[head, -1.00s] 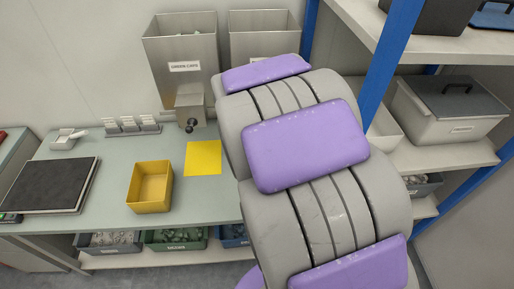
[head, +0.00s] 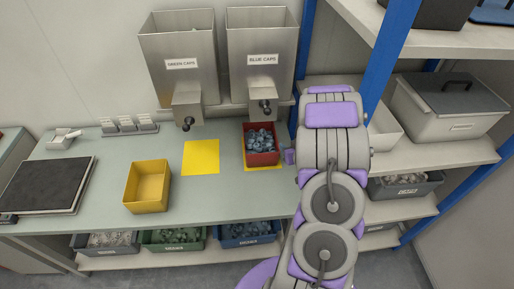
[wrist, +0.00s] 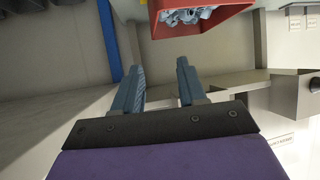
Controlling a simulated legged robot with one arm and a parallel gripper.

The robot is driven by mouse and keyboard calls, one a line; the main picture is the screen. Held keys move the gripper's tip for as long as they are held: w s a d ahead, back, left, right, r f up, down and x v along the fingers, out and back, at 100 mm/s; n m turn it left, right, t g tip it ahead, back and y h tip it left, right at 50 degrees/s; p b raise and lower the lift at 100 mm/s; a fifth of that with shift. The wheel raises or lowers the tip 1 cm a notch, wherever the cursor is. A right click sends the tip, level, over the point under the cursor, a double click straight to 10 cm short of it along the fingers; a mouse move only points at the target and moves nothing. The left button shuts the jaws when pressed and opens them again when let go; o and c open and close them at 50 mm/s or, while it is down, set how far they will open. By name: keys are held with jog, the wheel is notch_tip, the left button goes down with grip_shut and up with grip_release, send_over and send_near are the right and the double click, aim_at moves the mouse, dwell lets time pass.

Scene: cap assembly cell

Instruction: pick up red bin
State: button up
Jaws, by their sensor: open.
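The red bin (head: 263,159) stands on the bench below the blue caps dispenser, filled with blue-grey caps. It also shows at the top of the wrist view (wrist: 210,26), partly cut off by the frame edge. My gripper (wrist: 158,74) is open and empty, its two fingers apart and pointing toward the bin's side. In the head view my purple gripper end (head: 289,157) is just right of the bin, with a small gap; its fingers are hard to make out there.
A yellow bin (head: 147,188) and a yellow mat (head: 201,157) lie to the left on the bench. The blue caps dispenser (head: 262,75) hangs over the red bin. A blue rack post (head: 385,65) and shelves stand on the right.

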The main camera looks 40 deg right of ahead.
jog(key=b+x, duration=0.1)
jog(key=x, duration=0.4)
jog(key=b+x, duration=0.1)
jog(key=x, duration=0.5)
jog(key=b+x, duration=0.2)
jog(key=x, duration=0.4)
jog(key=shift+s+d+f, duration=0.2)
jog(key=shift+d+f, duration=0.05)
jog(key=shift+d, duration=0.3)
jog(key=shift+d, duration=0.1)
jog(key=shift+c, duration=0.3)
jog(key=shift+c, duration=0.7)
grip_shut()
